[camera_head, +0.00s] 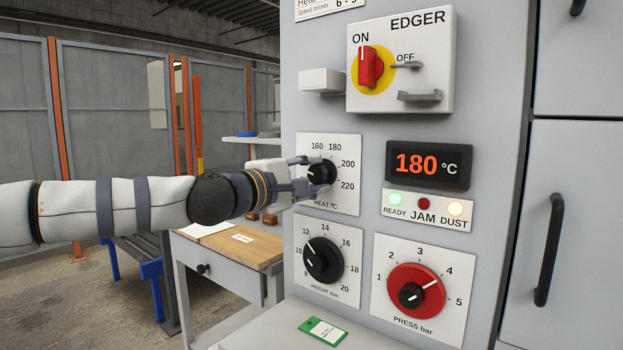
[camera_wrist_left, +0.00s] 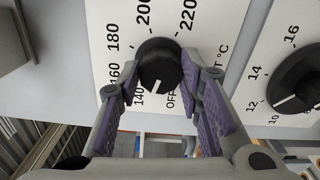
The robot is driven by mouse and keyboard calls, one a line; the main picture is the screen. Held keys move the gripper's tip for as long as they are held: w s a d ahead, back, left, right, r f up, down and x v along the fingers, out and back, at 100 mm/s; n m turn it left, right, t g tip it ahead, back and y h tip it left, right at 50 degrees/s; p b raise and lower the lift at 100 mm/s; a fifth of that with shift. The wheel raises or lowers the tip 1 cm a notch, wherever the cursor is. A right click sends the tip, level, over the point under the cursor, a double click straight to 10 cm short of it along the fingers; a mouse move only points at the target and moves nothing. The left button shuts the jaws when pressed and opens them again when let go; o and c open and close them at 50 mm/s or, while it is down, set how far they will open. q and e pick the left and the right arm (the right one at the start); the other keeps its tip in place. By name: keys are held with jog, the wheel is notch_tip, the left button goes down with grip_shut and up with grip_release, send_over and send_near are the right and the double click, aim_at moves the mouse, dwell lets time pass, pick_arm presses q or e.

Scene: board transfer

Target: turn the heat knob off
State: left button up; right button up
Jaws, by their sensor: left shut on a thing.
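The heat knob (camera_head: 321,172) is black and round on a white dial plate (camera_head: 346,206) marked 160 to 220. In the left wrist view the heat knob (camera_wrist_left: 158,64) has its white pointer between 140 and OFF. My left gripper (camera_head: 308,174) comes in from the left and is shut on the knob, with one finger on each side. The fingers (camera_wrist_left: 160,82) also show in the wrist view. They cover part of the dial in the head view. The orange display (camera_head: 428,165) reads 180 °C. My right gripper is not in view.
The height knob (camera_head: 323,259) is just below, and the red pressure knob (camera_head: 416,290) is below right. The edger switch (camera_head: 370,67) is above, beside a protruding white block (camera_head: 322,81). A wooden-topped table (camera_head: 240,247) stands left of the panel. A green tag (camera_head: 323,331) lies on the ledge.

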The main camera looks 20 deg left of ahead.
pick_arm(q)
jog(key=n, duration=0.4)
jog(key=shift+f+b, duration=0.1)
jog(key=shift+b, duration=0.2)
jog(key=shift+n, duration=1.7)
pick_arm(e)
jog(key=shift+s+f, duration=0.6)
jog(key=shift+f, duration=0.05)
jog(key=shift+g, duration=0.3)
pick_arm(q)
jog(key=shift+r, duration=0.2)
jog(key=o, duration=1.2)
jog(key=v, duration=1.2)
